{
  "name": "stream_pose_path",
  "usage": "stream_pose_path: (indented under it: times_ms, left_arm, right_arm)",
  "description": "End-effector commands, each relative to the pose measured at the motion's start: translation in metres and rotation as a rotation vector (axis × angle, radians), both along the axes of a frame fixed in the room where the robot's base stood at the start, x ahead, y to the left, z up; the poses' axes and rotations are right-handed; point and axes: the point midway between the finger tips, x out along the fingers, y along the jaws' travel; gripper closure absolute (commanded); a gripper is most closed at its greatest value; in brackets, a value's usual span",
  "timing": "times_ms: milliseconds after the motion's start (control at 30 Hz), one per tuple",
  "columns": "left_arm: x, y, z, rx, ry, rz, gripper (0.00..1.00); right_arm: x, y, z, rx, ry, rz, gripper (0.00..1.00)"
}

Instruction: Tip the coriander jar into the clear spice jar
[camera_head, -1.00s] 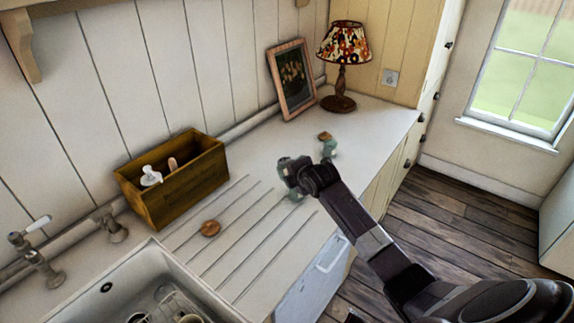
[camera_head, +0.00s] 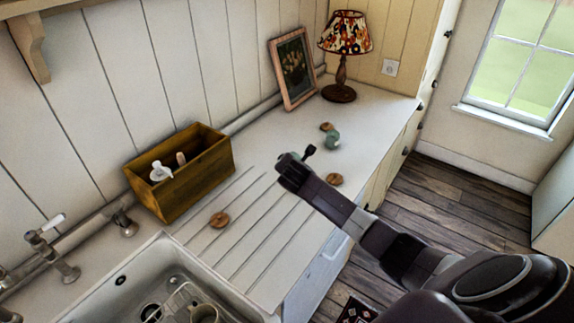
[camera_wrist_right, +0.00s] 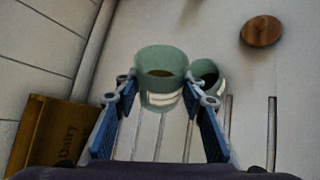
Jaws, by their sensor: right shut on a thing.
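My right gripper (camera_head: 284,157) is over the counter and shut on a greenish glass jar (camera_wrist_right: 161,65). The held jar is roughly upright between the fingers, with a pale label and brown contents visible through its open mouth. A second open greenish jar (camera_wrist_right: 208,75) stands close beyond it on the right in the wrist view; its inside looks dark. In the head view one greenish jar (camera_head: 332,141) stands farther along the counter. No label is readable, so I cannot tell which jar is the coriander. My left gripper is not in view.
Round wooden lids lie on the counter: one near the sink (camera_head: 219,219), one near the front edge (camera_head: 334,180), one behind the far jar (camera_head: 326,126). A wooden box (camera_head: 200,181) stands by the wall. A lamp (camera_head: 343,60) and picture frame (camera_head: 293,70) are at the back.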

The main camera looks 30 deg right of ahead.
Motion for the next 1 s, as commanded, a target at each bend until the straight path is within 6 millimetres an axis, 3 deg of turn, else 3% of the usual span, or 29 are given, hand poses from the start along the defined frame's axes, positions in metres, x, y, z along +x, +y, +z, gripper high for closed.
stream_pose_path:
  times_ms: [100,433,567,1000]
  left_arm:
    - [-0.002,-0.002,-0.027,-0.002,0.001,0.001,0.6]
    - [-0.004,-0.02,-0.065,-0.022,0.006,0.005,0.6]
    - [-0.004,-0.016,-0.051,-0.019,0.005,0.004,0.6]
    - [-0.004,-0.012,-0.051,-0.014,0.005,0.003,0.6]
  right_arm:
    - [0.001,0.0,-0.01,-0.163,0.063,0.002,0.89]
    - [-0.002,-0.006,-0.011,-0.485,0.198,0.001,0.89]
    - [-0.003,-0.008,-0.003,-0.495,0.203,-0.001,0.89]
    - [-0.002,-0.007,-0.007,-0.49,0.201,0.001,0.89]
